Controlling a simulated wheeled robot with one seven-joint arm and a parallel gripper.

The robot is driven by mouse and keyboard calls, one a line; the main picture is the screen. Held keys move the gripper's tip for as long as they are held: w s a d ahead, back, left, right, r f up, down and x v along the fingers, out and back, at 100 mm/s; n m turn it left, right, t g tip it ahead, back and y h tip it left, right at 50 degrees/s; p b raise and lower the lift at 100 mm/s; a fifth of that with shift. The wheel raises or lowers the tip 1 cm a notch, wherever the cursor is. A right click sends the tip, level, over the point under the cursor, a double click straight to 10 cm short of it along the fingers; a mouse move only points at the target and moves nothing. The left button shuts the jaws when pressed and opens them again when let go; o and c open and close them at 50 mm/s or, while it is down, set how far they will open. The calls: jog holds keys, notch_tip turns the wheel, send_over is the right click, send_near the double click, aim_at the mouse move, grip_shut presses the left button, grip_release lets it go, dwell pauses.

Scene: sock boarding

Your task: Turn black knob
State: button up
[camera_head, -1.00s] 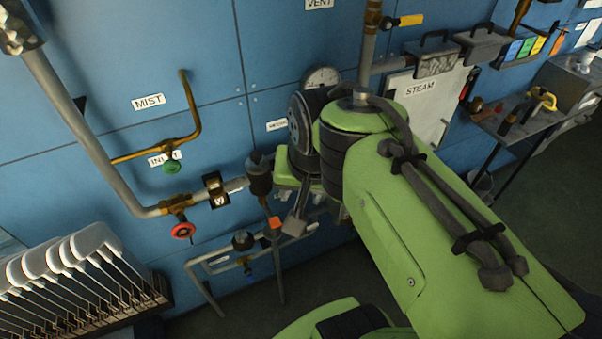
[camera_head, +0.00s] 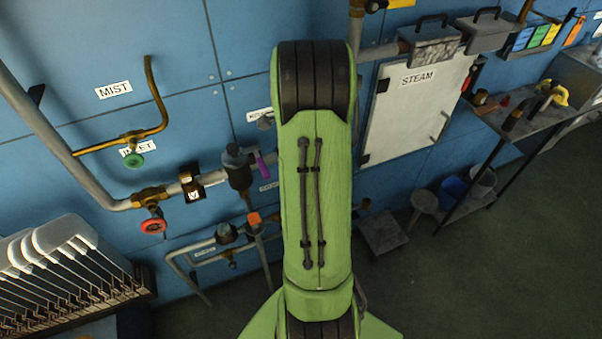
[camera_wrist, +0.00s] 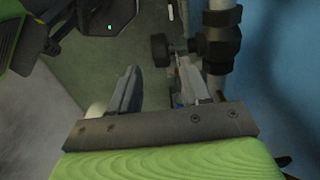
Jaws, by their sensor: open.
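In the wrist view, a black round knob (camera_wrist: 160,47) stands out sideways on a short stem from a fitting beside a grey pipe with a thick black collar. My gripper (camera_wrist: 159,72) is open, with one finger left and one right and nothing between them. The knob appears just beyond the gap between the fingertips; I see no contact, and cannot tell the distance. In the head view, a black-topped fitting (camera_head: 237,165) on the upper pipe and a black round part (camera_head: 226,233) on the lower pipe show left of my arm. I cannot tell which is the same knob. My arm hides my gripper there.
A red handwheel (camera_head: 154,226) and a green knob (camera_head: 134,160) are on pipes to the left. A rack of white boards (camera_head: 62,245) stands lower left. A steam cabinet (camera_head: 418,105) and a metal side table (camera_head: 535,110) are to the right. Green floor is open at lower right.

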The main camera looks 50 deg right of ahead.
notch_tip(320, 180, down, 8)
jog(key=shift+b, duration=0.35)
jog(key=shift+a, duration=0.1)
grip_shut()
